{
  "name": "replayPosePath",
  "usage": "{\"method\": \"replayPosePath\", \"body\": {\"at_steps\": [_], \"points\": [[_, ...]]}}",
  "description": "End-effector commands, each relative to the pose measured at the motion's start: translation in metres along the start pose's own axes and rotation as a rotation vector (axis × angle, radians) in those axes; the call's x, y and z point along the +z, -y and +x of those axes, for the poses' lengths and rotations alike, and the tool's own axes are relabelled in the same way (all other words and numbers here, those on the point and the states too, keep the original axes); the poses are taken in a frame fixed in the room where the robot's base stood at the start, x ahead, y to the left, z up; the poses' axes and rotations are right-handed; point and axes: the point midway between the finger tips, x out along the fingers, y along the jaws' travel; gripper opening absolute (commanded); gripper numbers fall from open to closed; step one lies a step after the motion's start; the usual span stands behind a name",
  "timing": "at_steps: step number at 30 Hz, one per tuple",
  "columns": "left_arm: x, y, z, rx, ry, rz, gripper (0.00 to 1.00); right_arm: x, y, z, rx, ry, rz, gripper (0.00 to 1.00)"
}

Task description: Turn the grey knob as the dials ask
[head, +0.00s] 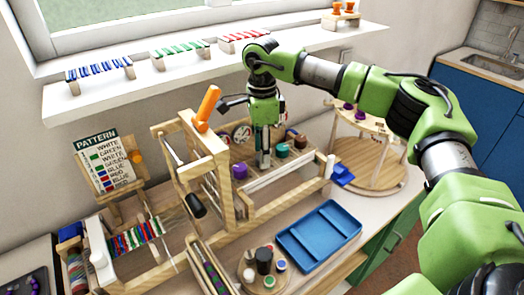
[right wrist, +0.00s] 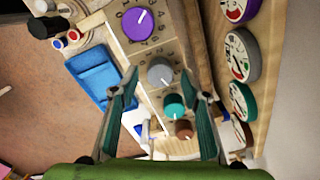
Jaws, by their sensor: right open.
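The grey knob (right wrist: 160,71) shows in the right wrist view on a wooden panel, with a white pointer line on top. My right gripper (right wrist: 160,77) is open, with one finger on each side of the knob; I cannot tell whether they touch it. In the head view my right gripper (head: 264,160) points down over the knob row and hides the grey knob. Round dials with red marks stand along the panel: one is beside the grey knob (right wrist: 242,55), others are above it (right wrist: 236,8) and below it (right wrist: 242,101). My left gripper is not in view.
In the same row are a purple knob (right wrist: 138,25), a teal knob (right wrist: 174,106) and a brown knob (right wrist: 184,128). A wooden frame with an orange handle (head: 207,107) stands left of the gripper. A blue tray (head: 318,237) lies in front.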

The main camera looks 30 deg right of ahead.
Motion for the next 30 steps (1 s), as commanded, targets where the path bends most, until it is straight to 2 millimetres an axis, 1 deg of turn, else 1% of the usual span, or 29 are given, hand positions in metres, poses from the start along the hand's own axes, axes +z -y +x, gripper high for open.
{"method": "replayPosePath", "body": {"at_steps": [5, 13, 14, 15, 18, 25, 30], "points": [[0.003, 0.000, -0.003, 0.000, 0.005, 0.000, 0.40, 0.000, 0.000, 0.012, 0.000, -0.001, 0.000, 0.42], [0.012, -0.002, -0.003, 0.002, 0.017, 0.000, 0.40, 0.000, 0.000, 0.013, -0.001, 0.000, 0.000, 0.42], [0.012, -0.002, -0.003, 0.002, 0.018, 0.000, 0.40, 0.000, 0.000, 0.013, -0.001, 0.000, 0.000, 0.37], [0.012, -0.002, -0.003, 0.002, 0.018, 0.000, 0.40, 0.000, 0.000, 0.013, -0.001, 0.000, 0.000, 0.27], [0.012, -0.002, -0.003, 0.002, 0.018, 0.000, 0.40, 0.000, 0.000, 0.013, -0.001, 0.000, 0.000, 0.04], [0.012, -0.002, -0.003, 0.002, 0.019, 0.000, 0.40, 0.000, 0.000, 0.013, -0.001, 0.000, -0.006, 0.04], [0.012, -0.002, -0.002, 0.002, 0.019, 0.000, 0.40, 0.000, 0.000, 0.013, 0.000, 0.000, -0.046, 0.04]]}}
